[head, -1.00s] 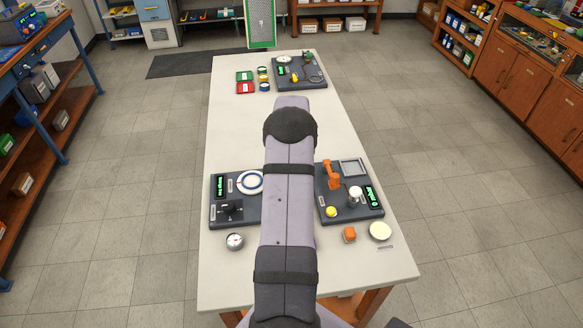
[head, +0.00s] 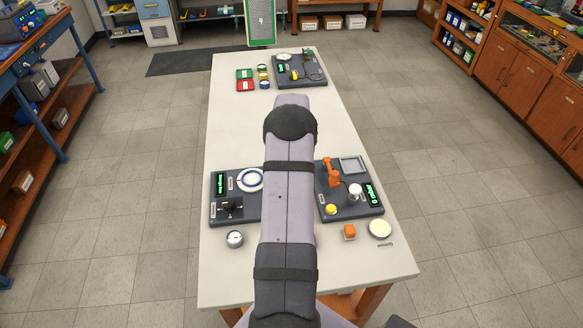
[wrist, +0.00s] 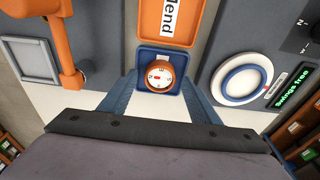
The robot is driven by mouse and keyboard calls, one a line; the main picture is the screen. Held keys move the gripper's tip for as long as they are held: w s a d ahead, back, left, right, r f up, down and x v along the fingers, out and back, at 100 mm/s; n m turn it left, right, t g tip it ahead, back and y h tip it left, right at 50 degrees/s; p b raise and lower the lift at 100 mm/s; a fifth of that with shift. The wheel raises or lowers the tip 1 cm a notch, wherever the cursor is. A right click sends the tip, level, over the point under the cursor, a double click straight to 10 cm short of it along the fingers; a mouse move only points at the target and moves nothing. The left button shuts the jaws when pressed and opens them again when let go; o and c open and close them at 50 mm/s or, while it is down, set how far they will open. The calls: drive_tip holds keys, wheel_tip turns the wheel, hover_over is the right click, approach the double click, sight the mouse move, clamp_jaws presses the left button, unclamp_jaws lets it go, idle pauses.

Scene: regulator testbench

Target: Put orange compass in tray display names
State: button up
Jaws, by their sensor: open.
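The orange compass (wrist: 159,76), with a white dial, sits in a small blue tray (wrist: 143,54) in the wrist view. My gripper (wrist: 161,80) is open, with its two blue fingers on either side of the blue tray. I see no clear contact between fingers and compass. An orange tray (wrist: 177,36) with a label reading something like "lend" lies just beyond; its first letters may be cut off. A display (wrist: 292,86) at the right reads "swings free". In the head view, my arm hides the gripper, the compass and these trays.
A round white-and-blue ring dish (wrist: 242,79) is right of my gripper. An orange post fixture (wrist: 67,45) and a grey square tray (wrist: 30,60) are left.

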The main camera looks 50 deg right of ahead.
wheel_tip(320, 180, up, 12)
drive_tip(key=s+a+b, duration=0.1)
drive_tip(key=b, duration=0.2)
drive_tip(key=shift+s+a, duration=0.15)
drive_tip(key=shift+a, duration=0.1)
drive_tip(key=w+a+n+y, duration=0.1)
drive_tip(key=w+a+n, duration=0.1)
drive_tip(key=a, duration=1.2)
drive_tip(key=w+a+n, duration=0.2)
drive_tip(key=a+n, duration=0.1)
drive_tip(key=a, duration=1.1)
drive_tip(key=s+a+f+n, duration=0.2)
drive_tip(key=s+a, duration=0.4)
drive_tip(key=a, duration=0.2)
drive_tip(key=s+a+f+n+g, duration=0.1)
drive_tip(key=s+a+f+n, duration=0.1)
drive_tip(key=s+a, duration=0.5)
drive_tip(key=shift+s+a+f, duration=0.15)
drive_tip(key=shift+a+f, duration=0.15)
drive_tip(key=shift+a, duration=0.5)
